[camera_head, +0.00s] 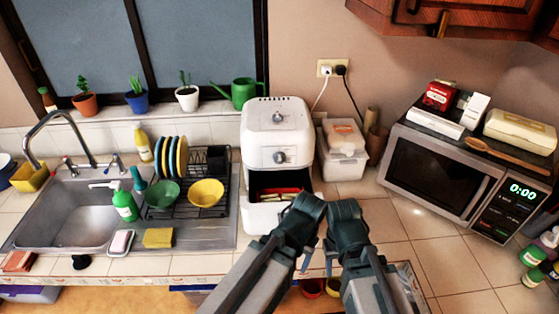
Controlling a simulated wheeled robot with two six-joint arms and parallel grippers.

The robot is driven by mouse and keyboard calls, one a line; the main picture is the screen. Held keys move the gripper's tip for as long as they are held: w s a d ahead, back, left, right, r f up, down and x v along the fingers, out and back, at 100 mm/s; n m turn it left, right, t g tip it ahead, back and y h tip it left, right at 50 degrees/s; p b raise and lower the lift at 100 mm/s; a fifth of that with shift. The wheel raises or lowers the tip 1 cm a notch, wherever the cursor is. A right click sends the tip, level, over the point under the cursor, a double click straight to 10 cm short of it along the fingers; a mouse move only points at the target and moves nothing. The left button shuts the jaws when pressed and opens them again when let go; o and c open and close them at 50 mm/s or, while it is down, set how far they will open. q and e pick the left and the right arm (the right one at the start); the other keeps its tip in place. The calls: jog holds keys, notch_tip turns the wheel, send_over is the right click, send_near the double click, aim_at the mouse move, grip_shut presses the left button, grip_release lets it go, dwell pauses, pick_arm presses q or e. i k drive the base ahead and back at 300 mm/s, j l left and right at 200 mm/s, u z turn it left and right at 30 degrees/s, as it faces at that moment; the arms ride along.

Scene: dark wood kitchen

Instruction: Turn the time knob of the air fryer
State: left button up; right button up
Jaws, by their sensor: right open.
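The white air fryer (262,135) stands on the tiled counter near the middle of the view. Its front carries an upper knob (278,117) and a lower knob (279,157); the labels are too small to read, so I cannot tell which one sets the time. Its drawer (262,217) is pulled out, with red and yellow items inside. My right gripper (328,262) is open, in front of and below the drawer, apart from both knobs. My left gripper (304,262) is close beside it, also away from the knobs; its jaws are too unclear to judge.
A dish rack with bowls (206,193) and a sink (70,213) lie to the left. A lidded white container (342,160) stands right of the fryer, and a microwave (440,175) further right.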

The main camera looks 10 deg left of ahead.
aim_at(278, 158)
jog(key=k+j+z, duration=0.15)
jog(key=j+z, duration=0.2)
jog(key=k+j+z, duration=0.2)
jog(key=z, duration=0.2)
jog(key=k+j+z, duration=0.2)
jog(key=z, duration=0.15)
